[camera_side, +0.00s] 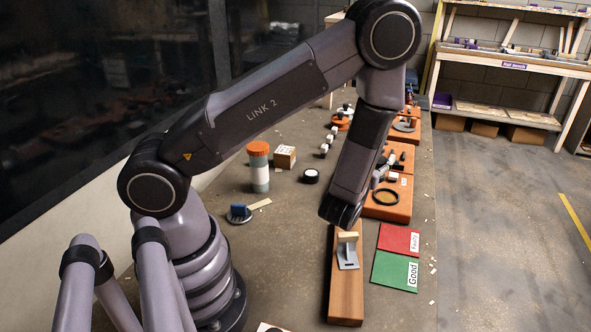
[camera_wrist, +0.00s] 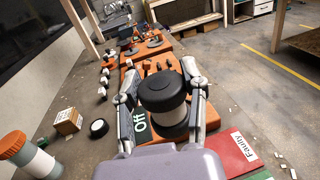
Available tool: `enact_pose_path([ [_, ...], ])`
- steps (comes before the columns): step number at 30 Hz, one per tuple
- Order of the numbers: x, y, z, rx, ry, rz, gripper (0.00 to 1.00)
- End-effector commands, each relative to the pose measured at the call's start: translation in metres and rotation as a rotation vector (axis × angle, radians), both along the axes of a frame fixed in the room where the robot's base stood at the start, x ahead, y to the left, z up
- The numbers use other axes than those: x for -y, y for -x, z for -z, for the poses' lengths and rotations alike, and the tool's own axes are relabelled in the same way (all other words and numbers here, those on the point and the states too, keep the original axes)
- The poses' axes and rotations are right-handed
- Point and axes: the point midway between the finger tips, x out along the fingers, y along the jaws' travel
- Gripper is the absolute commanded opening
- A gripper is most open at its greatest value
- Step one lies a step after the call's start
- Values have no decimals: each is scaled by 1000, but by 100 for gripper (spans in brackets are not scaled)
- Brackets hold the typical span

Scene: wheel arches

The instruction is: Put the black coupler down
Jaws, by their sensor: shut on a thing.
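The black coupler (camera_wrist: 162,92) is a thick black cylinder with a pale grey band below its upper part. It sits between the two fingers of my gripper (camera_wrist: 160,80) in the wrist view, and the gripper is shut on it. An orange block (camera_wrist: 209,118) lies below and behind the coupler. The coupler hides part of the block, so I cannot tell whether it touches it. My forearm hides much of the gripper there.
A red Faulty mat (camera_side: 400,238) and green Good mat (camera_side: 394,271) lie beside a wooden board (camera_side: 346,297) with a grey bracket (camera_side: 348,257). An orange-capped bottle (camera_side: 260,168), small box (camera_side: 285,157) and black roll (camera_side: 310,176) stand left. More orange blocks line the back.

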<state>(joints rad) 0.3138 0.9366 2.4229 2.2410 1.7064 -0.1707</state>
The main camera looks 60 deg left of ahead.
Motion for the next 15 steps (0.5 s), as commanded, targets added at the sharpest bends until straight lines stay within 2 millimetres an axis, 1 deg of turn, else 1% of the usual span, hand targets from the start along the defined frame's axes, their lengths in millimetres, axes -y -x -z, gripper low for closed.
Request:
enact_pose_path([
  [1, -18, -3, 2, 2, 2, -65, 18],
  [2, -30, -5, 3, 3, 1, -109, 18],
  [3, -49, -7, 5, 4, 3, -177, 18],
  [5, -81, -8, 8, 5, 2, -293, 18],
  [6, -103, -7, 10, 5, 2, -374, 18],
  [7, -119, -6, 13, 4, 3, -434, 18],
  [8, -135, -3, 15, 4, 3, -494, 18],
  [9, -156, 0, 17, 4, 3, -572, 18],
  [11, -185, 8, 22, 3, 3, -681, 18],
  [12, -203, 13, 24, 2, 2, -748, 18],
  [15, -238, 27, 31, 3, 3, -888, 18],
])
